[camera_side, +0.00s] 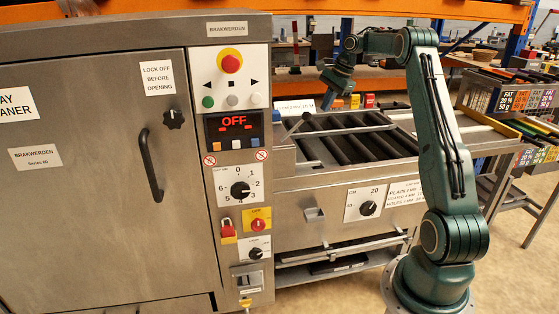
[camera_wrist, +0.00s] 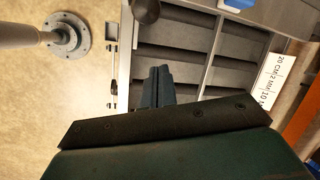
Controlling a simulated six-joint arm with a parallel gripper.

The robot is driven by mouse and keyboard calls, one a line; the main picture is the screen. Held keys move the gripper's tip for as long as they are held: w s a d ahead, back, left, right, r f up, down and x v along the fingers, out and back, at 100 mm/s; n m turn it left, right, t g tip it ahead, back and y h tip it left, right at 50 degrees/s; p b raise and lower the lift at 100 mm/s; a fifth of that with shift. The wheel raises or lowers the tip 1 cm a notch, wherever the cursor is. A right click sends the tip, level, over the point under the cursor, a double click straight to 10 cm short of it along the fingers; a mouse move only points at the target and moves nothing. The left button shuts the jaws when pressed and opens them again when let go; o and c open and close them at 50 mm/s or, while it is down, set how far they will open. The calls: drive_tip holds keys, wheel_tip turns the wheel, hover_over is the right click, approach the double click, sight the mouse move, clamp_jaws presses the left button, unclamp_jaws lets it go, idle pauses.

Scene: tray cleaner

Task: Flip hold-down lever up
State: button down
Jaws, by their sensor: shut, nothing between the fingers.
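The hold-down lever (camera_side: 297,126) is a short bar with a dark ball knob, at the near left corner of the roller bed (camera_side: 352,149) in the side view. It lies low and tilted. In the wrist view a dark round knob (camera_wrist: 146,9), likely the lever's, shows at the top edge; the rest of it is out of frame. My gripper (camera_wrist: 158,71) is shut and empty above the rollers, with the knob ahead of its fingertips and apart from them. In the side view my gripper (camera_side: 331,101) is small, beyond the lever, and its fingertips are hard to make out.
The steel cleaner cabinet (camera_side: 95,215) and its control panel (camera_side: 232,150), reading OFF, stand left of the bed. A metal bar (camera_side: 350,130) crosses above the rollers. A blue object (camera_wrist: 238,4) shows at the wrist view's top. Shelves and small bins stand behind.

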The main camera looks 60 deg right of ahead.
drive_tip(key=shift+w+a+f, duration=0.4)
drive_tip(key=shift+a+f, duration=0.05)
drive_tip(key=shift+a, duration=0.2)
drive_tip(key=shift+w+a+f, duration=0.45)
drive_tip(key=shift+a+f, duration=0.05)
drive_tip(key=shift+a, duration=0.15)
drive_tip(key=shift+w+a+f, duration=0.4)
drive_tip(key=shift+a+f, duration=0.05)
drive_tip(key=shift+a, duration=0.2)
